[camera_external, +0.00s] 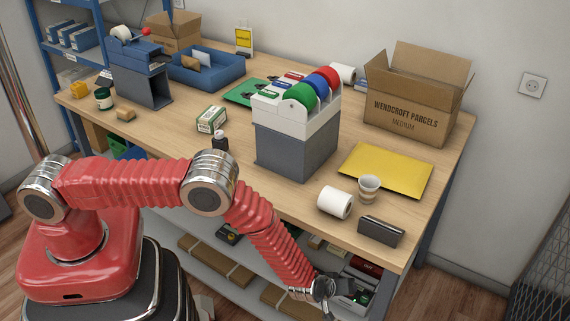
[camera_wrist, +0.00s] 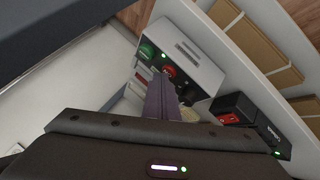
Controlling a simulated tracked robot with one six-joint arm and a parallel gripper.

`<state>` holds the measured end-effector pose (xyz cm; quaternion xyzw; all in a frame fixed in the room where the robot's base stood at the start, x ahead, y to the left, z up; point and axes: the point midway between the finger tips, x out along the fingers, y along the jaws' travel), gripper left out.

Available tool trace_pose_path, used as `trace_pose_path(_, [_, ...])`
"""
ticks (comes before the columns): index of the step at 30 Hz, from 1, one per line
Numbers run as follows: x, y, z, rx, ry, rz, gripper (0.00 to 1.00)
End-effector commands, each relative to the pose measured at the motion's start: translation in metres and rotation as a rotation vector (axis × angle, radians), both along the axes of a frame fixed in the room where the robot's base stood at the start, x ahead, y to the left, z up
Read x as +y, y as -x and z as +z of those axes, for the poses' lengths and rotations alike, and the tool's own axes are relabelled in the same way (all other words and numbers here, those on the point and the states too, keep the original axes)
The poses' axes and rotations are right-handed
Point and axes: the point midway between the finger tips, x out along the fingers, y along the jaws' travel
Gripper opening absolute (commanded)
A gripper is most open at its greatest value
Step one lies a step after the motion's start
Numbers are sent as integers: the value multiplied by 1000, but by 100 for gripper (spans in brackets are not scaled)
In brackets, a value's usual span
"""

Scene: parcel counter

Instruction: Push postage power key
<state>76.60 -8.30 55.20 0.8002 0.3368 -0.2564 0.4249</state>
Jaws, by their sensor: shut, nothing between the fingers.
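My gripper (camera_external: 326,290) reaches down past the front edge of the table to the lower shelf. Its fingers (camera_wrist: 162,97) are shut and empty. In the wrist view a light grey box (camera_wrist: 192,50) has a green round key (camera_wrist: 147,50), a red round key (camera_wrist: 170,72) and a dark round part, with a small green light beside the green key. The fingertips are close to the red key; I cannot tell whether they touch. A black unit with a red switch (camera_wrist: 229,118) is to the right.
The lower shelf (camera_external: 213,262) holds flat brown cartons (camera_wrist: 245,40) and a small dark device (camera_external: 230,235). The tabletop (camera_external: 290,195) is above, with a dark box (camera_external: 381,232), a paper roll (camera_external: 335,202) and a cup (camera_external: 369,188) near its front edge.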

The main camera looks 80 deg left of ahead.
Motion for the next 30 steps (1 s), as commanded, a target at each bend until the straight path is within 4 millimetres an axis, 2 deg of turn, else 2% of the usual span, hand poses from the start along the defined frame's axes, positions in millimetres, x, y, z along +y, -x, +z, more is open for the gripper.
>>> trace_pose_path(20, [0,1,10,1,0,1,0])
trace_pose_path(30, [0,0,33,-1,0,-1,0])
